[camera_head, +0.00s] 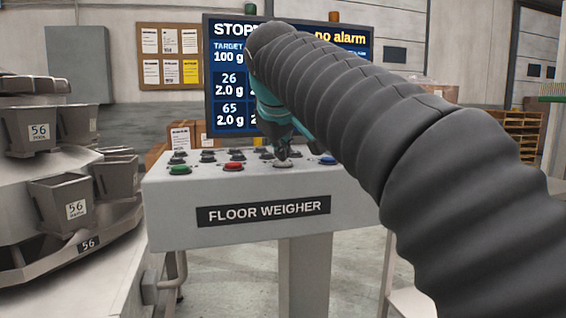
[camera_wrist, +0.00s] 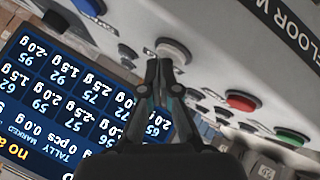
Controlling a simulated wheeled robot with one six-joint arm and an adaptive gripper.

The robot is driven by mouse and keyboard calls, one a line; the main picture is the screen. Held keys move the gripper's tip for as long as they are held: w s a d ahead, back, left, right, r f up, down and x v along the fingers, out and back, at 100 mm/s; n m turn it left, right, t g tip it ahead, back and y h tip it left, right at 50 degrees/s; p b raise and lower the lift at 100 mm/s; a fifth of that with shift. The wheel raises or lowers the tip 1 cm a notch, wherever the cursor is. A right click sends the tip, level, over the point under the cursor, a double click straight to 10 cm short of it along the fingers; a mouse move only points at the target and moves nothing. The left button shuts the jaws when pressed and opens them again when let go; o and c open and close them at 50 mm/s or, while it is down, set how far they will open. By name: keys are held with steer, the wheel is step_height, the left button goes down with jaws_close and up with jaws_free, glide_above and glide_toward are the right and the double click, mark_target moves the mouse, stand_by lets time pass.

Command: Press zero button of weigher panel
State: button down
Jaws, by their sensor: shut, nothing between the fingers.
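The weigher panel (camera_head: 262,214) is a grey console lettered "FLOOR WEIGHER", with several coloured buttons on its sloped top. A pale grey-white button (camera_head: 283,165) sits in the front row between the red and blue buttons. It also shows in the wrist view (camera_wrist: 173,51). No label reading zero is legible. My gripper (camera_head: 282,155) is shut and empty, pointing down over the pale button. In the wrist view its fingertips (camera_wrist: 160,64) lie right by the lower edge of that button. I cannot tell whether they touch it.
A green button (camera_head: 179,170), a red button (camera_head: 233,167) and a blue button (camera_head: 328,160) share the front row. Darker buttons stand behind. A display screen (camera_head: 226,70) rises behind the panel. A multihead weigher with grey buckets (camera_head: 30,130) stands close on the left.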

mark_target(282, 163)
steer(key=shift+f, duration=0.2)
steer(key=shift+r, duration=0.1)
steer(key=shift+r+p, duration=0.8)
steer(key=shift+p, duration=0.15)
step_height(282, 163, up, 3)
steer(key=p, duration=0.3)
steer(key=shift+r, duration=1)
